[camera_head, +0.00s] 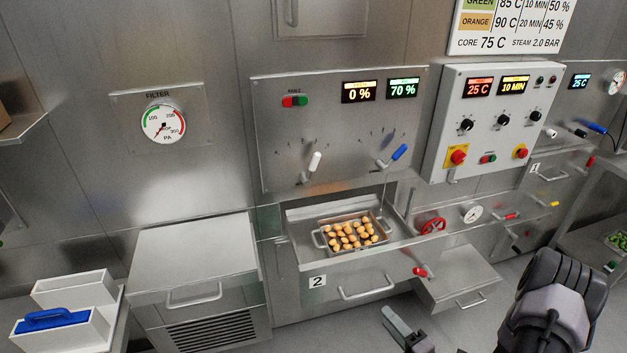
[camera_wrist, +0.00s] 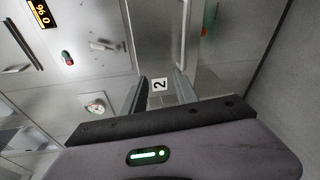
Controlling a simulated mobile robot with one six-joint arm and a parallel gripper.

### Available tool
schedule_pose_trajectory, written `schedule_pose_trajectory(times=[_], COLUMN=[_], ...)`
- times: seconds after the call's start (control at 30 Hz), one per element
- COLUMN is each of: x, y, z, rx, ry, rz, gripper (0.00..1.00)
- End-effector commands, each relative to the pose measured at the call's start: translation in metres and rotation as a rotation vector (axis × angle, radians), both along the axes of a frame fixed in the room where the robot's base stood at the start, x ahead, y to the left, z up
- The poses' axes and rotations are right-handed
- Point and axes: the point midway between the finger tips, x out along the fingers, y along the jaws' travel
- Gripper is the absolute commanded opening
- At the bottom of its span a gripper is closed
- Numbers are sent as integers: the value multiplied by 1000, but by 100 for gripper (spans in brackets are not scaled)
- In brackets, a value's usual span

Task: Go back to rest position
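My gripper (camera_wrist: 160,80) is open in the wrist view. Its two grey fingers stand apart with nothing between them; the white label "2" shows in the gap, behind them. In the head view, part of my gripper (camera_head: 400,328) shows at the bottom edge, in front of and below the drawer unit labelled 2, apart from it. The rest of it is cut off by the frame. My dark arm link shows at the lower right.
White bins (camera_head: 75,290), one with a blue-handled tool (camera_head: 55,319), stand lower left.

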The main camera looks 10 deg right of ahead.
Motion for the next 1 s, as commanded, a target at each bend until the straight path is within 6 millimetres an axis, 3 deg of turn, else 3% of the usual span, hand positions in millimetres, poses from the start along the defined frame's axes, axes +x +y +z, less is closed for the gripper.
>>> schedule_pose_trajectory(times=[0.07,0.13,0.2,0.3,0.4,0.53,0.57,0.63,0.73,1.0], x=[20,16,-6,-57,-107,-144,-148,-152,-154,-154], y=[42,98,150,200,217,205,200,191,182,177], z=[57,110,149,182,197,215,220,234,251,260], rx=[-193,-423,-673,-1057,-1478,-2062,2085,1974,1874,1829], ry=[-122,-263,-419,-658,-920,-1241,1240,1135,1029,978], rz=[268,574,874,1270,1613,1924,-1876,-1634,-1420,-1331], gripper=[35,35,35,35,35,35,35,35,35,35])
